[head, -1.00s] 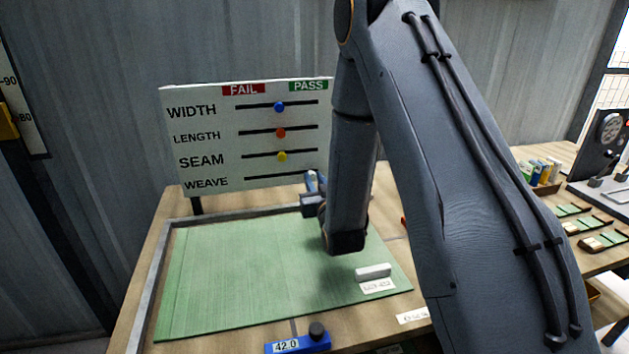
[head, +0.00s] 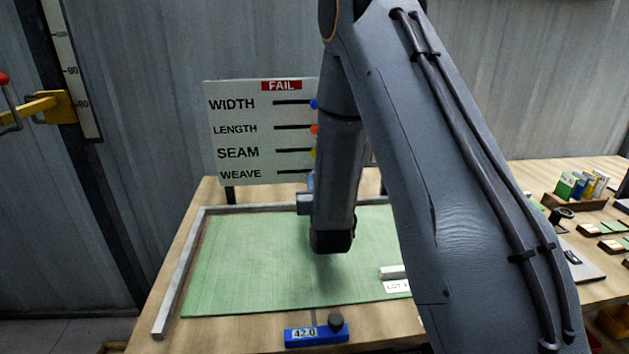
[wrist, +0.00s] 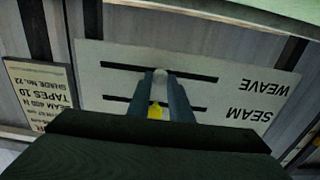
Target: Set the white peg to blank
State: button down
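The inspection board (head: 240,140) stands behind the mat and shows upside down in the wrist view (wrist: 250,88). In the wrist view the white peg (wrist: 160,79) sits near the middle of the WEAVE slot. The two fingers of my gripper (wrist: 160,86) flank it closely at their tips and appear shut on it. The yellow peg (wrist: 155,111) shows between the fingers, near the middle of the SEAM slot. In the head view my arm hides the white peg, the gripper's fingertips and the board's right part.
The blue peg (head: 315,104) and red-orange peg (head: 314,129) are partly hidden by my arm. A green mat (head: 250,265) lies on the table with a white block (head: 392,272) on it. A blue gauge (head: 302,336) reads 42.0. A sign (wrist: 38,95) hangs beside the board.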

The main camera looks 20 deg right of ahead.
jog(key=c, duration=1.6)
grip_release()
jog(key=shift+s+a+b, duration=0.25)
jog(key=shift+s+b, duration=0.05)
jog(key=shift+s, duration=1)
jog(key=shift+s+a+b, duration=0.2)
jog(key=shift+s+b, duration=0.15)
jog(key=shift+s, duration=0.9)
jog(key=shift+s+a+b, duration=0.25)
jog(key=shift+s+b, duration=0.05)
jog(key=shift+s, duration=1)
